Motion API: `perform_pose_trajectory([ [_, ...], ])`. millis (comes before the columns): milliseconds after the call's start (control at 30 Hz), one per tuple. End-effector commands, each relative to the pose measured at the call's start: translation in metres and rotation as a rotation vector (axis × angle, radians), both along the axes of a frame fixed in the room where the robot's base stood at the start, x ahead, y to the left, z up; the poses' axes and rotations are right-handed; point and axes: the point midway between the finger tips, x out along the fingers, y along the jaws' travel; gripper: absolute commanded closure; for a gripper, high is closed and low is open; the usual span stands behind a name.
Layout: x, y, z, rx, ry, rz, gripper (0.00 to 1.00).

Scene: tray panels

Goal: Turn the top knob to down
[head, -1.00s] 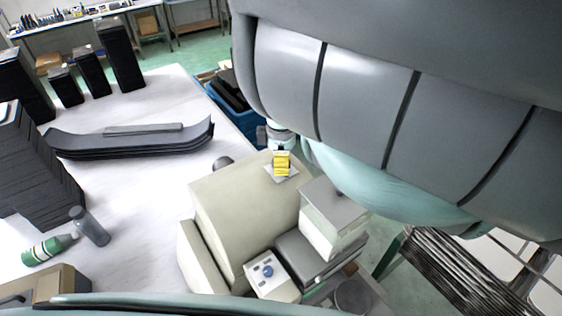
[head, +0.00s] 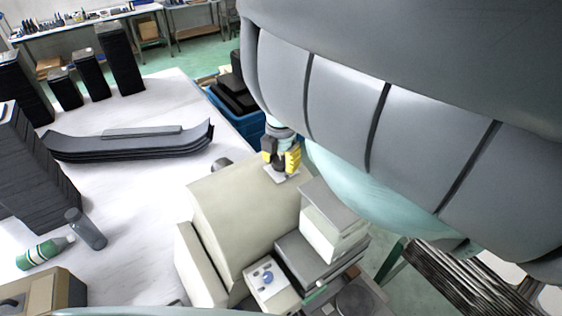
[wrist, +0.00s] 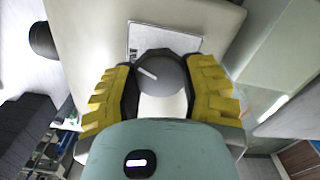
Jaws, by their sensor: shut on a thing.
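The top knob (wrist: 165,72) is a round dark grey knob with a white pointer line. It sits on a light square plate (wrist: 150,36) on the beige machine (head: 240,215). In the wrist view the pointer line points left and slightly up. My gripper (head: 282,164) is over the plate, its yellow fingers on either side of the knob. In the wrist view my gripper (wrist: 160,95) is shut on the knob.
A grey-topped box (head: 333,215) stands right of the machine. A small panel (head: 268,287) with blue controls is in front. A dark rounded object (head: 221,165) lies behind the machine. Blue bins (head: 240,112) stand beyond the table edge. The white table (head: 130,185) has free room.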

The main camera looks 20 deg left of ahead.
Motion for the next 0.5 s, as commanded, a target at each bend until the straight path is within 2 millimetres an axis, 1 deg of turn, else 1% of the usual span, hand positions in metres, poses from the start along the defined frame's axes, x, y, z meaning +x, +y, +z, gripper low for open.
perform_pose_trajectory([
  [200, 0.0018, -0.0006, -0.0009, 0.001, -0.006, 0.183, 0.91],
  [500, 0.0020, -0.0005, -0.0004, 0.001, -0.006, 0.359, 0.91],
])
